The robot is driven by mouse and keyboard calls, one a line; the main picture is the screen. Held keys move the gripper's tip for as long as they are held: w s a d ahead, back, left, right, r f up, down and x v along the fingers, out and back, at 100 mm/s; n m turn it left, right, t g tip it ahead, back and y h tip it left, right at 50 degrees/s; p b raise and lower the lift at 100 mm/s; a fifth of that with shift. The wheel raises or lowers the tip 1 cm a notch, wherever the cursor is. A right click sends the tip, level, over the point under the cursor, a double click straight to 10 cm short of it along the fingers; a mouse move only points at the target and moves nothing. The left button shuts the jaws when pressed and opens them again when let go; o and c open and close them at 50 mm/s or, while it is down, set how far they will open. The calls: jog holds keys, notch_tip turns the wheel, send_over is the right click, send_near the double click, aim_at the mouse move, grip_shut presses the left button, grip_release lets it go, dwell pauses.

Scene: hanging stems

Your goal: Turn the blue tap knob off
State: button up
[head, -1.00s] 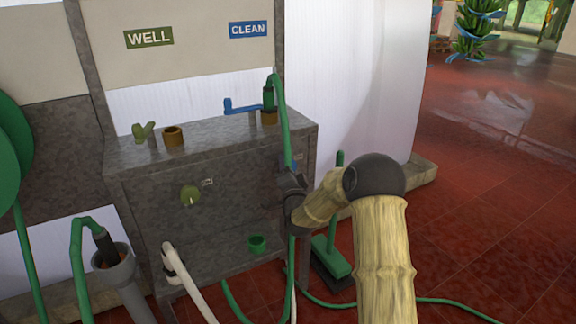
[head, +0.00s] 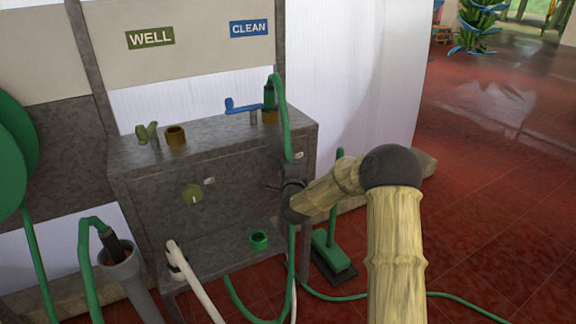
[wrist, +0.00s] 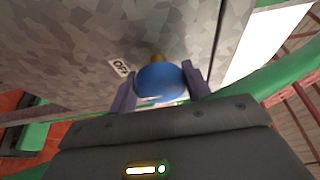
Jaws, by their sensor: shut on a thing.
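The blue tap knob (wrist: 160,82) sits on the front panel of the grey cabinet, between the two fingers of my gripper (wrist: 158,85) in the wrist view. My gripper is shut on it. An "OFF" label (wrist: 120,67) is on the panel just left of the knob in that view. In the head view my gripper (head: 273,187) reaches the right part of the cabinet front (head: 150,205), and my wrist hides the blue knob there. A green knob (head: 192,194) is further left on the same panel.
A green hose (head: 283,120) runs down from the cabinet top close by my wrist. A blue lever (head: 242,106) and a green lever (head: 147,134) stand on top. A white hose (head: 190,275) hangs at front left.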

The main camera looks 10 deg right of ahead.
jog(key=shift+d, duration=0.15)
jog(key=o, duration=1)
jog(key=shift+c, duration=0.2)
jog(key=shift+s, duration=0.15)
jog(key=shift+s+a, duration=0.2)
jog(key=s+a+p, duration=0.1)
jog(key=s+p, duration=0.1)
jog(key=s, duration=1.4)
jog(key=shift+s, duration=0.35)
jog(key=shift+a, duration=0.1)
